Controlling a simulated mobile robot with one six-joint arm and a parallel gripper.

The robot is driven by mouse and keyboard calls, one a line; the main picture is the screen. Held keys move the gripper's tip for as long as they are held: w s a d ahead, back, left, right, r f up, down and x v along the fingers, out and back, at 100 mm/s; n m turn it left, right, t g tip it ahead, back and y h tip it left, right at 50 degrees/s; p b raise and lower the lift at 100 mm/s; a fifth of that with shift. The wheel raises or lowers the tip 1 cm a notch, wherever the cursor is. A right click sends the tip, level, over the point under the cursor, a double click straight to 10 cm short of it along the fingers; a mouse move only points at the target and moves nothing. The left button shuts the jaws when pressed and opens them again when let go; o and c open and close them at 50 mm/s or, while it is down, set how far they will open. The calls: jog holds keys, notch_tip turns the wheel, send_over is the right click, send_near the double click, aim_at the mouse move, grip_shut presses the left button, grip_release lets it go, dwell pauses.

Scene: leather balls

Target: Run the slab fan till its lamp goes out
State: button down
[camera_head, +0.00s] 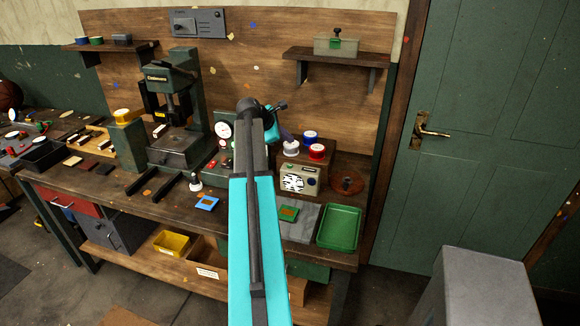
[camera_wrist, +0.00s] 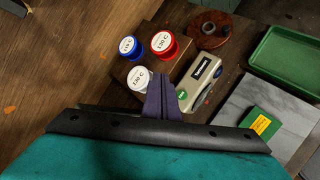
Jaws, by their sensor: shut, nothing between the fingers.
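The fan appears to be the small beige box with a striped front grille (camera_head: 298,181) on the bench, left of the green tray. I cannot tell which spot is a lamp or whether one is lit. A grey slab (camera_head: 302,225) lies in front of it with a green block (camera_head: 288,213) on it. My gripper (camera_wrist: 161,78) is shut and empty, above and just left of the box in the wrist view, apparently not touching it.
A brown round piece (camera_head: 346,181) and the green tray (camera_head: 341,227) lie to the right. A press (camera_head: 180,115) stands left.

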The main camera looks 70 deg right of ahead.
jog(key=shift+f, duration=0.1)
jog(key=b, duration=0.5)
send_over(287, 168)
jog(key=shift+s+f, duration=0.1)
jog(key=shift+f, duration=4.2)
jog(key=shift+f, duration=0.85)
jog(key=shift+r, duration=0.2)
jog(key=shift+r+p, duration=0.65)
jog(key=shift+r, duration=0.1)
jog(key=shift+r+p, duration=1.75)
jog(key=shift+r, duration=0.65)
